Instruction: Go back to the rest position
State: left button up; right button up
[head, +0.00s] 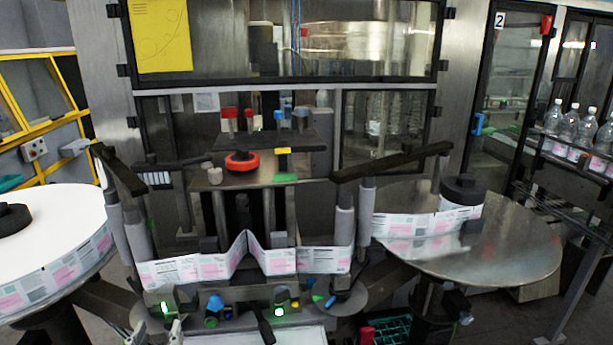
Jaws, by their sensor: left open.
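My left gripper (156,334) shows only by its fingertips at the bottom edge of the head view, left of centre. The fingers are apart with nothing seen between them. It is in front of the lower part of the labeller, below the label web (215,265). The rest of my left arm is out of the picture. My right gripper is not in view.
A large white label reel (60,225) lies at the left. Bottles (570,125) stand on the conveyor at far right. A green crate (388,332) is low down.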

pick_arm(q)
jog(key=s+d+f+m+g+h, duration=0.2)
jog(key=s+d+f+g+h, duration=0.1)
jog(key=s+d+f+g, duration=0.45)
jog(key=s+d+f+m+g, duration=0.1)
jog(key=s+d+f+g, duration=0.25)
jog(key=s, duration=0.45)
jog(key=s+d+f+m+g, duration=0.15)
jog(key=s+f, duration=0.25)
jog(key=s, duration=0.4)
notch_tip(320, 180, down, 30)
jog(key=f+g+b, duration=0.1)
jog(key=g+b, duration=0.1)
jog(key=b, duration=0.3)
jog(key=s+a+f+g+b, duration=0.1)
jog(key=s+f+b, duration=0.3)
jog(key=s+f, duration=1.3)
notch_tip(320, 180, down, 3)
jog(key=shift+s+a+r+h, duration=0.1)
jog(key=shift+s+a+h, duration=0.2)
jog(key=shift+a, duration=0.6)
